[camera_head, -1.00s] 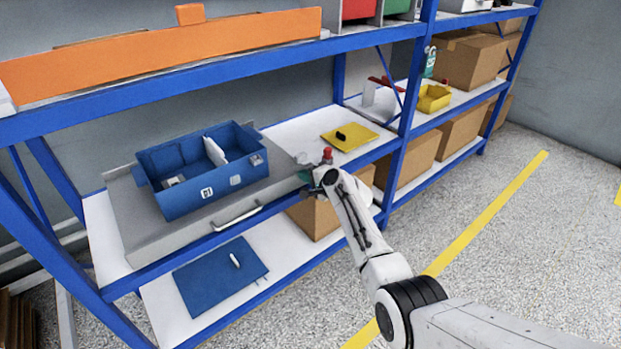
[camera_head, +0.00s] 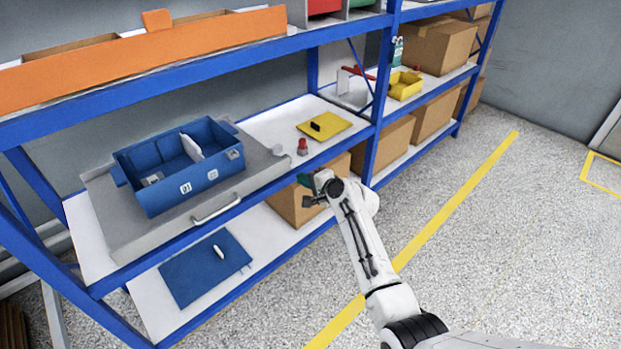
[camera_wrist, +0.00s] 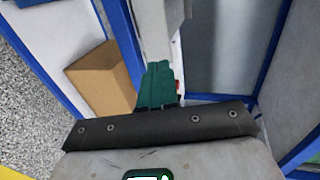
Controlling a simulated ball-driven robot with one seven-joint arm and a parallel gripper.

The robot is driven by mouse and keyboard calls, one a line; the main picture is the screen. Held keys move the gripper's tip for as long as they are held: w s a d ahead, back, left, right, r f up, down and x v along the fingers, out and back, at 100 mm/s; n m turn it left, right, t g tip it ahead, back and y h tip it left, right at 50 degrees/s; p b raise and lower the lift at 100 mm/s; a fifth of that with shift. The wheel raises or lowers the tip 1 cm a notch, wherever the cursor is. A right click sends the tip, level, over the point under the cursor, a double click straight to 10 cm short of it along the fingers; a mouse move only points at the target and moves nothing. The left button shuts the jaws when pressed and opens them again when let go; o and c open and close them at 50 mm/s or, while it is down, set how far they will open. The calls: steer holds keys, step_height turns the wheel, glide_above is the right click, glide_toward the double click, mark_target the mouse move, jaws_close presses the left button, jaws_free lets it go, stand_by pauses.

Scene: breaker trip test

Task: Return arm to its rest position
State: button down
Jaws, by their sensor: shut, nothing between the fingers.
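My gripper (camera_head: 306,190) is at the end of my white arm, in front of the shelf's edge, in the head view. It is shut and holds nothing. In the wrist view its green fingers (camera_wrist: 157,86) are together at the middle. The blue box (camera_head: 182,166) with a white divider stands open on the grey drawer unit on the middle shelf, left of my gripper. A small red-topped button (camera_head: 302,147) stands on the shelf, just above my gripper in the picture and apart from it.
The blue shelf rack (camera_head: 385,80) fills the left and back. A yellow plate (camera_head: 324,126) lies on the middle shelf. A blue panel (camera_head: 205,268) lies on the lower shelf beside cardboard boxes (camera_head: 391,146). The speckled floor (camera_head: 480,230) at right is clear, with a yellow line.

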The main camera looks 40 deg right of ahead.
steer(key=shift+v, duration=1.2)
steer(key=s+a+f+n+g+y+p, duration=0.25)
steer(key=s+a+n+g+p, duration=0.45)
steer(key=s+a+n, duration=0.7)
steer(key=s+a+r+n+g+h+p, duration=0.1)
steer(key=s+a+r+g+p, duration=0.1)
steer(key=s, duration=1.1)
steer(key=s+a+r+n+g+h+p, duration=0.1)
steer(key=s+r+g, duration=0.3)
steer(key=s, duration=0.9)
steer(key=shift+s+a+r+n+h+p, duration=0.35)
steer(key=shift+s+a+r+n+p, duration=0.15)
steer(key=shift+n, duration=0.3)
steer(key=shift+w, duration=0.1)
